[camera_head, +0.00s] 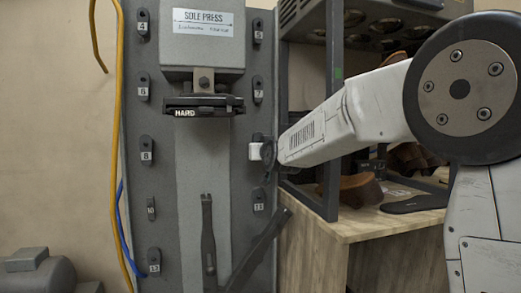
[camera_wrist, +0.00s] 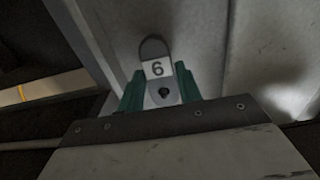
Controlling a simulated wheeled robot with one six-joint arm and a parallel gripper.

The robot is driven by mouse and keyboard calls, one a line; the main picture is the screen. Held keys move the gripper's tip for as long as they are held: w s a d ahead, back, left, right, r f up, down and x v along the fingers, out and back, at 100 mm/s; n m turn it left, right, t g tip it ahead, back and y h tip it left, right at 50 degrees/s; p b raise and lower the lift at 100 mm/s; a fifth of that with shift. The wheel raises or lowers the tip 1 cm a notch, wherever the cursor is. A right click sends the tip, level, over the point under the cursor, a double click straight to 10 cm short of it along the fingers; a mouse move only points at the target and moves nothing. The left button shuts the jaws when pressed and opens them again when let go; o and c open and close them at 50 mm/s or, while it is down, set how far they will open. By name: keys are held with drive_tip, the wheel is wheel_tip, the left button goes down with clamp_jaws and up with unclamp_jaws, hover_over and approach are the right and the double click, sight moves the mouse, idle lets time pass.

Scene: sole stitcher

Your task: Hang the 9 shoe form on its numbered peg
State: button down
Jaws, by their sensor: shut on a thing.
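My gripper (camera_head: 268,152) is at the right column of the grey press panel, between the tags 7 and 11. In the wrist view its green fingers (camera_wrist: 160,92) are shut on a small piece, the shoe form (camera_wrist: 163,93). This has a dark rounded end, a white number tag and a pale lower part with a dark hole. The tag reads like 6 in this view; I cannot tell if it is a 9 seen upside down. In the head view the piece (camera_head: 255,150) shows as a pale block against the panel. The peg behind it is hidden, so I cannot tell if they touch.
Numbered pieces line the panel, among them 7 (camera_head: 258,90) above and 11 (camera_head: 258,201) below my gripper. The press head (camera_head: 203,106) juts out to the left. A dark slanted bar (camera_head: 258,248) lies below. A rack post (camera_head: 334,110) and wooden table (camera_head: 365,226) stand to the right.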

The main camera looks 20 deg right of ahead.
drive_tip(key=c, duration=0.9)
unclamp_jaws()
drive_tip(key=s, duration=0.8)
drive_tip(key=s+f+g+y, duration=0.1)
drive_tip(key=s+f+g, duration=0.95)
drive_tip(key=f, duration=0.55)
drive_tip(key=shift+s+d+f+g+h, duration=0.15)
drive_tip(key=shift+s+d+f+g, duration=0.65)
drive_tip(key=shift+s, duration=5.1)
drive_tip(key=shift+s+d+f+g+h, duration=0.25)
drive_tip(key=shift+s+f+g, duration=1.2)
drive_tip(key=shift+s, duration=4.5)
drive_tip(key=shift+s+d+f+g+h, duration=0.1)
drive_tip(key=shift+s+d+f+g, duration=0.7)
drive_tip(key=shift+s, duration=5.1)
